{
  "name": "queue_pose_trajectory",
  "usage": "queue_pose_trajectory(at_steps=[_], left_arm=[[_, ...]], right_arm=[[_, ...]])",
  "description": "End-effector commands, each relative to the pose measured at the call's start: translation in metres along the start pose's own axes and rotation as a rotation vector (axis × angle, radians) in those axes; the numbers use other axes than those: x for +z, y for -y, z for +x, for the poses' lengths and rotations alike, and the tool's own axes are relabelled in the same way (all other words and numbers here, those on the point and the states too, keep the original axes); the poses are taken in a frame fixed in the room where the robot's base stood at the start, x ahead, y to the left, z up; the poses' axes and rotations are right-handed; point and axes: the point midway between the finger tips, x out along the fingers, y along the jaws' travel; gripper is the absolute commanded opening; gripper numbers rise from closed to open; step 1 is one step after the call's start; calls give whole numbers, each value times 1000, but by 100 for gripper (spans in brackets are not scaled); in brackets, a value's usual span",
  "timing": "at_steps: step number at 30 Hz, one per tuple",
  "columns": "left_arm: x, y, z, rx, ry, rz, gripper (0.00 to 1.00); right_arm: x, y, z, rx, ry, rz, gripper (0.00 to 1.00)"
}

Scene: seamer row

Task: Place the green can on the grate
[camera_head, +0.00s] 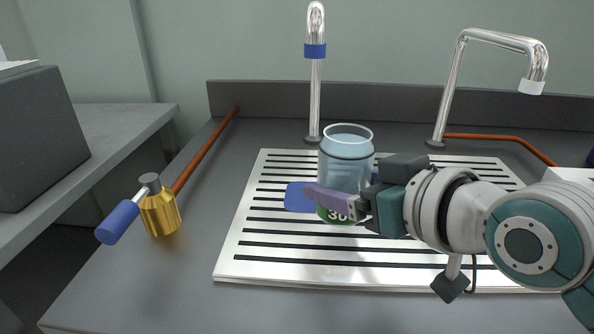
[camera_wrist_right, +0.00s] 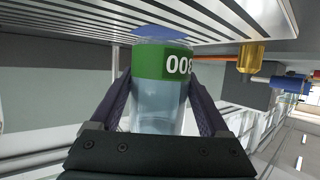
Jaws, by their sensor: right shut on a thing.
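The green can (camera_head: 346,162) is a clear, bluish open-topped jar with a green band near its base, marked 008. It stands upright over the slotted white grate (camera_head: 232,262). My right gripper (camera_head: 335,199) reaches in from the right and is shut around its lower part. In the right wrist view the can (camera_wrist_right: 157,108) sits between both fingers. A blue patch (camera_head: 297,197) on the grate shows beside and partly behind the can's base. I cannot tell whether the base touches the grate. My left gripper is out of view.
A silver tap with a blue collar (camera_head: 315,52) stands behind the can, and a curved tap (camera_head: 497,38) at the right back. A brass valve with a blue handle (camera_head: 160,211) is left of the grate. The grate's left part is clear.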

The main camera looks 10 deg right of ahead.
Motion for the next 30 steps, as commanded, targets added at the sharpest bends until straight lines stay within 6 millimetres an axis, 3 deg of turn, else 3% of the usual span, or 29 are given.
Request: queue_pose_trajectory(at_steps=[1,4,17,18,23,30], left_arm=[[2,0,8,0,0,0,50],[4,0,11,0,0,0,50],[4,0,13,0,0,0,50],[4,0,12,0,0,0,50],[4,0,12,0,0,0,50],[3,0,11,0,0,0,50]], right_arm=[[12,0,5,0,0,1,0],[22,0,9,1,-2,0,0],[26,0,11,1,-2,0,0],[26,0,11,0,1,0,84],[26,0,11,0,1,0,100],[24,0,10,0,1,0,100]])
